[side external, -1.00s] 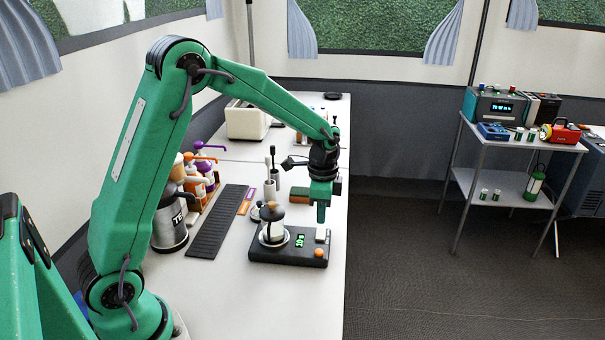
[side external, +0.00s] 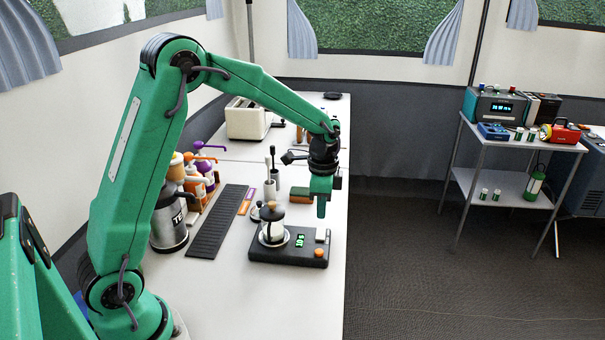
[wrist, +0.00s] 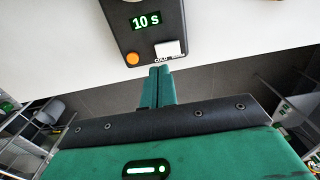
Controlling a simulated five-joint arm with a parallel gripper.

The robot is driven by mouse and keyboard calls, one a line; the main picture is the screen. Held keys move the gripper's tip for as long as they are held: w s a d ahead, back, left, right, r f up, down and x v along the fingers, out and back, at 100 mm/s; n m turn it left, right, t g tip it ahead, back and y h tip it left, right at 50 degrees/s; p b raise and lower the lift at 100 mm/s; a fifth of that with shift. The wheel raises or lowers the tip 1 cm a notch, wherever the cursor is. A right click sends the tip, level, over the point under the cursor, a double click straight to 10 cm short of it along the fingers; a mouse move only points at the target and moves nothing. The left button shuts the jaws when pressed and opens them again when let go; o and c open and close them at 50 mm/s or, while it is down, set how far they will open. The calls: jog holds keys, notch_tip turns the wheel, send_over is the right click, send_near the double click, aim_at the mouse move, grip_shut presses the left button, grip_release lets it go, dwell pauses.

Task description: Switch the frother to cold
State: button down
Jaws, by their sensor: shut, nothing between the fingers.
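The frother is a black base (side external: 262,252) near the table's right edge, with a white, dark-lidded jug (side external: 272,229) on its left part. It has a green display (side external: 300,240), an orange button (side external: 319,253) and a white switch (side external: 321,236). In the wrist view the display (wrist: 145,20) reads "10 s". The orange button (wrist: 133,58) is left of the white switch (wrist: 168,48). A "COLD" label (wrist: 161,60) shows at the switch's edge; the switch's setting is unclear. My gripper (side external: 321,213) is shut and empty, above the switch end; its fingertips (wrist: 160,69) appear just beside the switch.
A black slatted strip (side external: 217,222) and a steel canister (side external: 169,220) lie left of the frother. Tall cylinders (side external: 271,188) and a brown-and-green block (side external: 300,195) stand behind it. The floor is open right of the table; a metal cart (side external: 520,150) stands farther right.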

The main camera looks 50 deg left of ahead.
jog(key=shift+r, duration=2.8)
dwell(0.8)
jog(key=shift+r, duration=0.1)
dwell(0.4)
jog(key=s+d+r+n+t, duration=0.2)
jog(key=s+r+n+t, duration=0.15)
jog(key=s+r, duration=0.6)
jog(key=s+d+n+t, duration=0.1)
jog(key=s+n, duration=0.4)
jog(key=s, duration=0.9)
jog(key=shift+f+t, duration=0.45)
jog(key=shift+t, duration=0.1)
jog(key=shift+n, duration=0.25)
